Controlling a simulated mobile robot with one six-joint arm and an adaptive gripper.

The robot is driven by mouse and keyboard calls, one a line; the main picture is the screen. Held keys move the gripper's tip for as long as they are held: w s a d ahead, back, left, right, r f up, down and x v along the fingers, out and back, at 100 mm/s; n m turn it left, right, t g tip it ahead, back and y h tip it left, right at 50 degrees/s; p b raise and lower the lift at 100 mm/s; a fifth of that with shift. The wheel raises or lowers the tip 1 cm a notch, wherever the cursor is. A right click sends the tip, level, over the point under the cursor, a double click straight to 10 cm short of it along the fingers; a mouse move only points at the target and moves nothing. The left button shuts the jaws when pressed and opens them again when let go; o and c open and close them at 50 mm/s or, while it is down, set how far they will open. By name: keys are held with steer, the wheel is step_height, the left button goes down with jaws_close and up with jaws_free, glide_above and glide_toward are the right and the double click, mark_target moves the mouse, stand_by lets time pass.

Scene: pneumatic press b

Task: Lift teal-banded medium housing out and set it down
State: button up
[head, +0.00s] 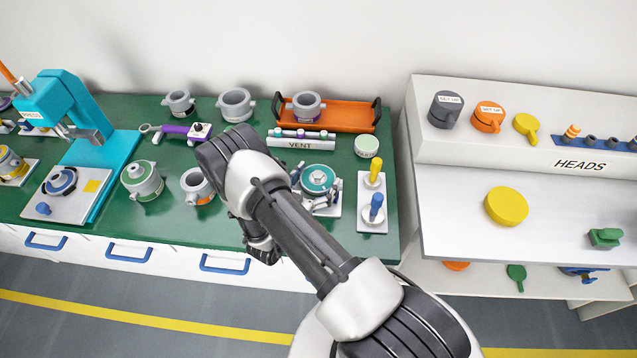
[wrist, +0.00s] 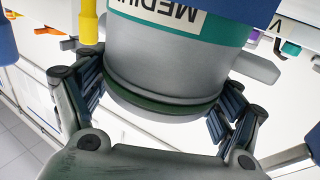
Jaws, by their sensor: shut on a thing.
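The teal-banded medium housing (wrist: 165,62) fills the upper middle of the wrist view. It is a grey cylinder with a teal band, an upside-down label reading "MEDIU…" and a grey side stub at right. My gripper (wrist: 163,95) is shut on it, with dark ribbed finger pads on its left and right sides.
The green bench (head: 115,222) holds a teal press (head: 75,105), several grey housings, an orange tray (head: 350,116), a VENT block (head: 300,144) and a plate with yellow and blue levers (head: 372,222). A white HEADS shelf (head: 540,235) stands at right.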

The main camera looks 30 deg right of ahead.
steer(key=shift+r, duration=0.15)
steer(key=shift+c, duration=0.3)
steer(key=shift+r+p, duration=0.95)
steer(key=shift+r, duration=0.35)
steer(key=s+a+p, duration=0.1)
steer(key=s+a, duration=0.8)
steer(key=s, duration=0.4)
steer(key=shift+s, duration=0.15)
stand_by(0.6)
stand_by(0.4)
